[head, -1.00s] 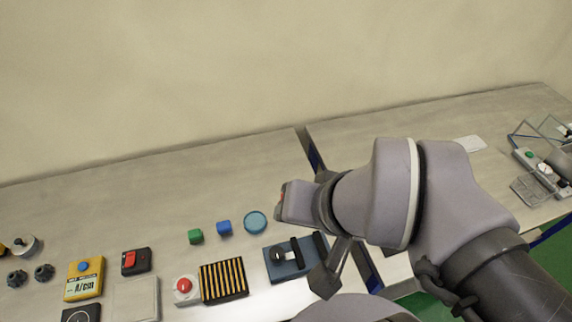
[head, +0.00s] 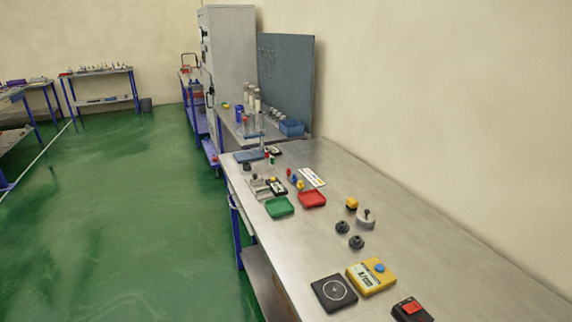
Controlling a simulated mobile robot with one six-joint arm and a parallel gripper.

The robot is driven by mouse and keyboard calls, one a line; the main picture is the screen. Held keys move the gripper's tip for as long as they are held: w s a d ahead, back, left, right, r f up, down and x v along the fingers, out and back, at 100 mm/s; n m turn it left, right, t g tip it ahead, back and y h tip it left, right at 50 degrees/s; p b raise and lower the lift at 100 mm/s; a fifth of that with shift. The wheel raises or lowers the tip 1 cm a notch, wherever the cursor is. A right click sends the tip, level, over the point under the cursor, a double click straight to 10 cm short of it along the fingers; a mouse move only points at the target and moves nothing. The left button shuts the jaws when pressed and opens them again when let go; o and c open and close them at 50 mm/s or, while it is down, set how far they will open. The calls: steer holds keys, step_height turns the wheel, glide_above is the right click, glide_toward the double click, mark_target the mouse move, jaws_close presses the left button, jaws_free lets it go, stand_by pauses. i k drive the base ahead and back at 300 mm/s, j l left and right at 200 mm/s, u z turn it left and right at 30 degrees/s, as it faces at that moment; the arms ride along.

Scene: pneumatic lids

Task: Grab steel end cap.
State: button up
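A light grey, round metal-looking piece with a small dark knob on top (head: 367,219) sits on the steel workbench (head: 440,250), right of centre in the head view. I cannot tell for certain whether it is the steel end cap. Two dark knobbed parts stand just in front of it, the upper one (head: 342,227) and the lower one (head: 356,242). A small yellow and black block (head: 352,204) is just behind it. My gripper and arm are not in view.
A yellow meter (head: 370,277), a black square plate with a circle (head: 334,291) and a red switch box (head: 411,311) occupy the near bench. Green (head: 279,206) and red (head: 312,199) trays lie farther back. A tall grey cabinet (head: 228,60) stands beyond. Green floor is open at left.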

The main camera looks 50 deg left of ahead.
mark_target(247, 166)
steer(key=u, duration=2.2)
steer(key=i+j+z, duration=0.15)
steer(key=i+j, duration=0.15)
steer(key=i+j+z, duration=0.1)
steer(key=i+j, duration=0.2)
steer(key=i+j+z, duration=0.15)
steer(key=i+j, duration=0.15)
steer(key=j, duration=0.2)
steer(key=i+j+z, duration=0.1)
steer(key=i+j, duration=0.15)
steer(key=j, duration=0.2)
steer(key=i+j+z, duration=0.15)
steer(key=j, duration=0.25)
steer(key=i+j+z, duration=0.15)
steer(key=i, duration=0.4)
steer(key=i+j+z, duration=0.2)
steer(key=i, duration=0.35)
steer(key=i+j+z, duration=0.15)
steer(key=i, duration=0.35)
